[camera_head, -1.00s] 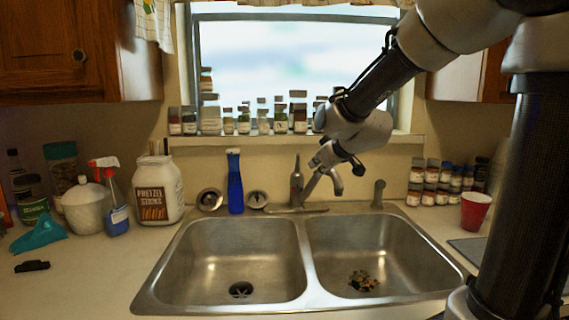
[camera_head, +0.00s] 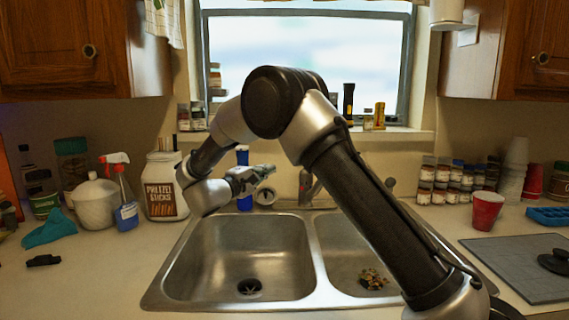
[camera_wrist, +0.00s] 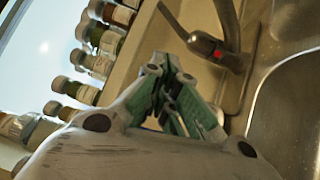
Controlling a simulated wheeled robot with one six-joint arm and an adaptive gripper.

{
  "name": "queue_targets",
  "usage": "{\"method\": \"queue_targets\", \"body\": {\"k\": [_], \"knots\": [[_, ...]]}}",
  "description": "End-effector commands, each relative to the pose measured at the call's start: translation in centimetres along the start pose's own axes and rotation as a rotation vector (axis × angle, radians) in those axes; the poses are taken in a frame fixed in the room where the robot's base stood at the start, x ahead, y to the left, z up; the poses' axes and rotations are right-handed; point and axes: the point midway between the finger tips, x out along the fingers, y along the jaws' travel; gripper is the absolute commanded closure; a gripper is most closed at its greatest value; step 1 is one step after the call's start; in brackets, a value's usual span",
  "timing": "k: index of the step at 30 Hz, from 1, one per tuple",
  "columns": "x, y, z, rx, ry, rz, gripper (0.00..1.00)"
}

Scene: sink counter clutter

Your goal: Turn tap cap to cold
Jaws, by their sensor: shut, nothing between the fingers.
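The tap (camera_head: 306,187) stands at the back of the sink, partly hidden behind my arm in the head view. In the wrist view, its metal cap (camera_wrist: 202,43) carries a red dot facing the camera, with a thin lever reaching to the upper left. The tap's spout and base plate (camera_wrist: 236,95) are beside and below the cap. My gripper (camera_head: 266,172) is left of the tap, above the back of the left basin, in front of the blue bottle. In the wrist view, its green-padded fingers (camera_wrist: 172,78) are shut, empty, and appear apart from the cap.
The double sink (camera_head: 190,245) fills the middle of the counter, with food scraps (camera_head: 373,279) in the right basin. A blue bottle (camera_head: 243,156) and pretzel jar (camera_head: 162,187) stand at the back left. Spice jars (camera_head: 440,182) and a red cup (camera_head: 487,210) stand right.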

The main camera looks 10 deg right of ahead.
Motion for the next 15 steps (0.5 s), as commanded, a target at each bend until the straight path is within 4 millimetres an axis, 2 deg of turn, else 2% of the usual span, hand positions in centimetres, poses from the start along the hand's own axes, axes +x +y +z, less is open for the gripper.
{"method": "queue_targets", "body": {"k": [5,15], "knots": [[2.8,0.1,0.1,0.002,-0.003,0.000,1.00],[10.1,0.1,0.1,0.005,-0.001,0.001,1.00]]}}
